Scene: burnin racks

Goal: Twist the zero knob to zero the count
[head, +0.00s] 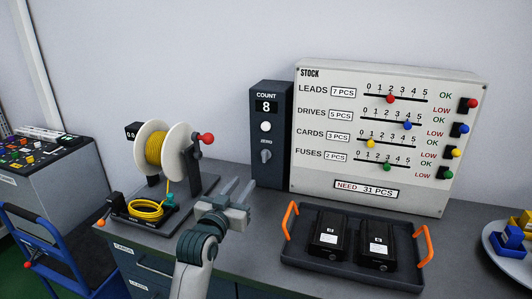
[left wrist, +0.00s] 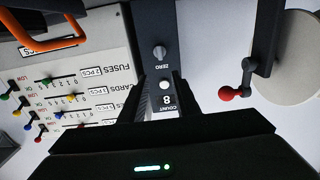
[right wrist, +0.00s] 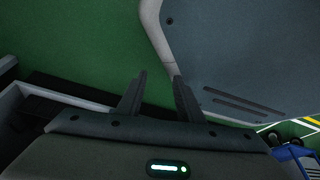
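The dark count box (head: 271,105) stands upright at the back of the bench and its display reads 8. A white round button (head: 266,126) sits under the display. The grey zero knob (head: 266,156) is below the ZERO label. In the left wrist view the knob (left wrist: 159,52) shows upside down, beyond the fingertips. My left gripper (head: 240,188) is open and empty, in front of and below the box, apart from the knob. Its fingers (left wrist: 161,90) frame the box in its wrist view. My right gripper (right wrist: 158,78) is open and empty, away from the bench items.
A stock board (head: 390,135) with coloured sliders stands right of the box. A black tray (head: 345,268) with orange handles holds two dark units in front of it. A yellow cable reel (head: 153,150) with a red-knobbed crank stands to the left.

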